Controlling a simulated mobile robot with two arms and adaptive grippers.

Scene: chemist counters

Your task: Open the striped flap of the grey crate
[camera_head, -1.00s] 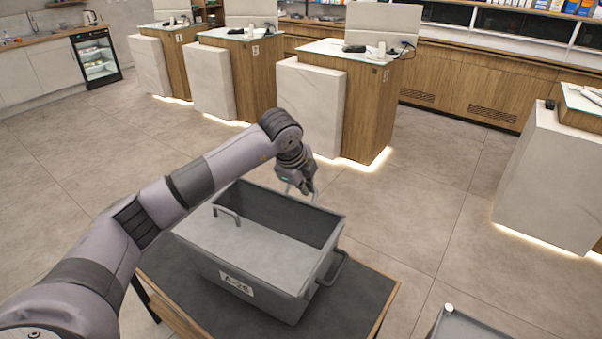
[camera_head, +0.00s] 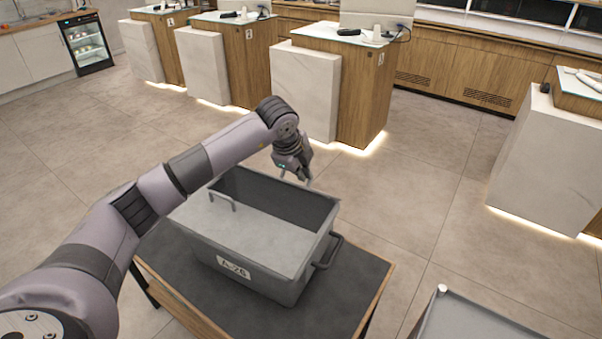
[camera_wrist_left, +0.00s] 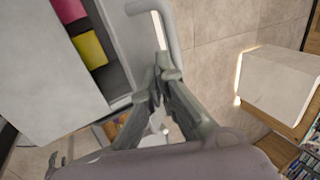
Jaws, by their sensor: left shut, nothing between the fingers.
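The grey crate (camera_head: 205,243) with a label "A-26" stands on a dark-topped table. A plain pale grey panel (camera_head: 255,240) covers its near half; its far half is open and dark inside. No stripes show on any part in view. My left gripper (camera_head: 305,178) is over the crate's far rim, pointing down. In the left wrist view its fingertips (camera_wrist_left: 160,72) meet, shut and empty, close beside a grey bar handle (camera_wrist_left: 172,28); I cannot tell whether they touch it. My right gripper is out of view.
In the left wrist view, a pink item (camera_wrist_left: 68,10) and a yellow item (camera_wrist_left: 89,49) lie inside the crate. The table (camera_head: 335,300) has bare room right of the crate. A grey tray-like surface (camera_head: 470,318) is at lower right. Counters stand beyond open floor.

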